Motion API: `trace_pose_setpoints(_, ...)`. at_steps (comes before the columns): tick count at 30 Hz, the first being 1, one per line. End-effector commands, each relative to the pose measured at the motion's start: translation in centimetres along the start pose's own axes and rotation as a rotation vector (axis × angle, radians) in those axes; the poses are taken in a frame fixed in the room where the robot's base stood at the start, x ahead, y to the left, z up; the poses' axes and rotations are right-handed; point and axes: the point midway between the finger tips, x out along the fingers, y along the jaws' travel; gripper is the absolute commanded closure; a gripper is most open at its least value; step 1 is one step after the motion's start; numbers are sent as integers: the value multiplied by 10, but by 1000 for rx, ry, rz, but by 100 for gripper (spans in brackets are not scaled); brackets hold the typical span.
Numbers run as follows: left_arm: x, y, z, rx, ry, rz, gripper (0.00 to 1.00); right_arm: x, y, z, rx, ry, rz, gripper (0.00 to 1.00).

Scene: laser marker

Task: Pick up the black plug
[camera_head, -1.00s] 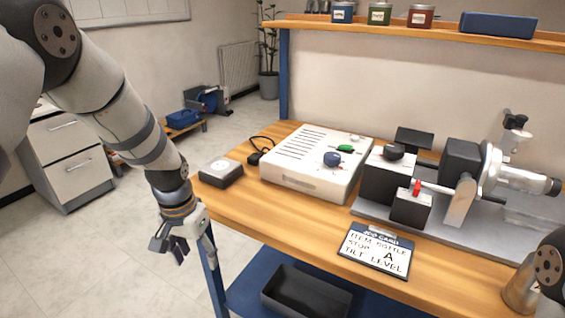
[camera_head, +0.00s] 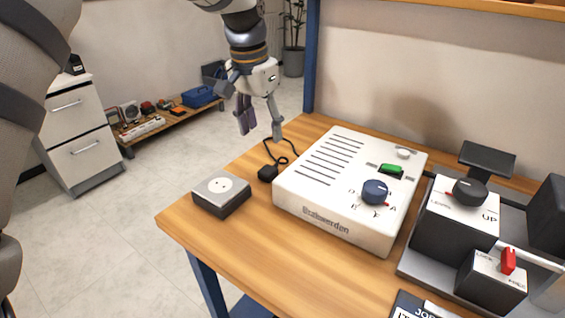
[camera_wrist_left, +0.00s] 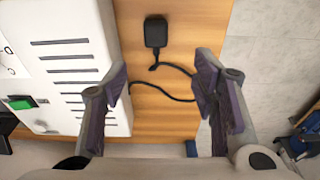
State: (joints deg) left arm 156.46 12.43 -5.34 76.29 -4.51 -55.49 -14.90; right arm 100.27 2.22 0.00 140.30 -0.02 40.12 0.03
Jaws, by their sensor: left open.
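The black plug (camera_head: 268,173) lies on the wooden table between the socket box and the white control box, with its black cord (camera_head: 286,150) curling behind it. My left gripper (camera_head: 260,136) is open and empty, above the back left edge of the table, behind the plug. In the left wrist view the plug (camera_wrist_left: 155,32) lies at the top, beyond the open fingers (camera_wrist_left: 160,95), and the cord loops down between them. The grey socket box (camera_head: 221,194) sits at the table's left corner. My right gripper is not in view.
The white control box (camera_head: 330,221), with a blue knob and green switch, stands right of the plug. A black machine with a knob (camera_head: 457,215) stands farther right. The wooden table (camera_head: 270,237) is bare in front of the socket box.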

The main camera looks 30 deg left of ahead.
Motion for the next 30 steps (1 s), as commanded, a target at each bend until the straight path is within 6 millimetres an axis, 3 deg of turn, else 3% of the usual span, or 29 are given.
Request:
trace_pose_setpoints(3, 33, 0, 2, -1, -11, 2, 47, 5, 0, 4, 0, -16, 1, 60)
trace_pose_setpoints(10, 65, 2, 2, -1, -6, 1, 47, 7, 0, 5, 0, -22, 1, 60)
trace_pose_setpoints(15, 99, 5, 4, 0, -7, 1, 47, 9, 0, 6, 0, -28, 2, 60)
trace_pose_setpoints(18, 108, 5, 4, 0, -4, 1, 47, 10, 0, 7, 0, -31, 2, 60)
trace_pose_setpoints(24, 108, 5, 3, 0, 0, 0, 47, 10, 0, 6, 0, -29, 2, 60)
trace_pose_setpoints(26, 108, 5, 3, 0, -1, 0, 58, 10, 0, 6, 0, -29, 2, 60)
trace_pose_setpoints(30, 108, 5, 3, 0, -1, 0, 90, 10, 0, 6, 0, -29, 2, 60)
